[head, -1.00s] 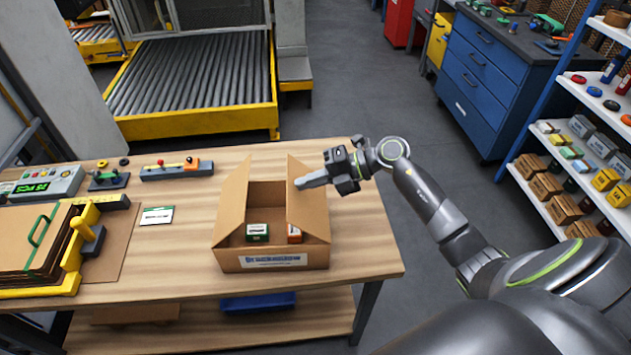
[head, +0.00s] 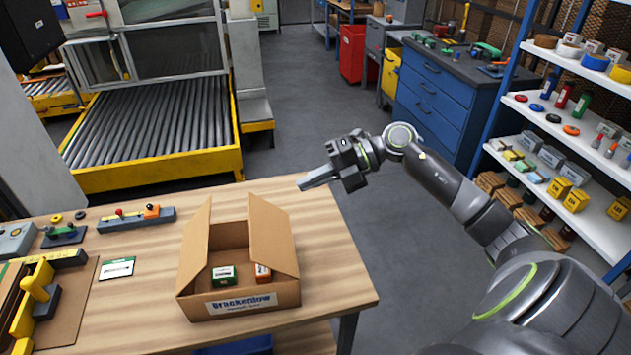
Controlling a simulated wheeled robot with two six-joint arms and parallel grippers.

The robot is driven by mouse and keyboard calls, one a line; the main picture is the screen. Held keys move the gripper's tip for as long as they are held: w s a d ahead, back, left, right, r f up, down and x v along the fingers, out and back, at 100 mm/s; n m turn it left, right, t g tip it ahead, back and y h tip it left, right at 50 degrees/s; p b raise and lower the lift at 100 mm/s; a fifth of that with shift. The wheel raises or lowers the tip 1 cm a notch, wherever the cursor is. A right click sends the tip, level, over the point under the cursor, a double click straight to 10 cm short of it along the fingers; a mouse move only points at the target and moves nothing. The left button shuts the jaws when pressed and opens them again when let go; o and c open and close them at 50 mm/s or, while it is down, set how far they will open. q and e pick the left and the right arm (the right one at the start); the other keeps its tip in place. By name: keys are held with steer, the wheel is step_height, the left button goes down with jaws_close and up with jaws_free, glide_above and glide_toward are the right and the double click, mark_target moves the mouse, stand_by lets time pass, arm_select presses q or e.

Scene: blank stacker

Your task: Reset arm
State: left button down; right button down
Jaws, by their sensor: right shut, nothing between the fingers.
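My right gripper (head: 303,184) is shut and empty. It is in the air near the right edge of the wooden table, to the upper right of the open cardboard box (head: 240,302) and apart from it. My right arm reaches in from the lower right. The box stands on the table with its side flaps up. Inside it are a green small box (head: 223,276) and an orange small box (head: 263,272). My left gripper is not in view.
The table (head: 338,270) has free room right of the box. A white-green card (head: 117,268), a tool strip (head: 137,219) and a yellow fixture (head: 37,300) lie left. Behind is a roller conveyor (head: 160,125). Shelves (head: 560,135) and a blue cabinet (head: 432,100) stand right.

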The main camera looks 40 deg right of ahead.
steer(key=shift+s+d+r, duration=0.2)
steer(key=shift+d+r, duration=0.2)
steer(key=shift+r, duration=0.1)
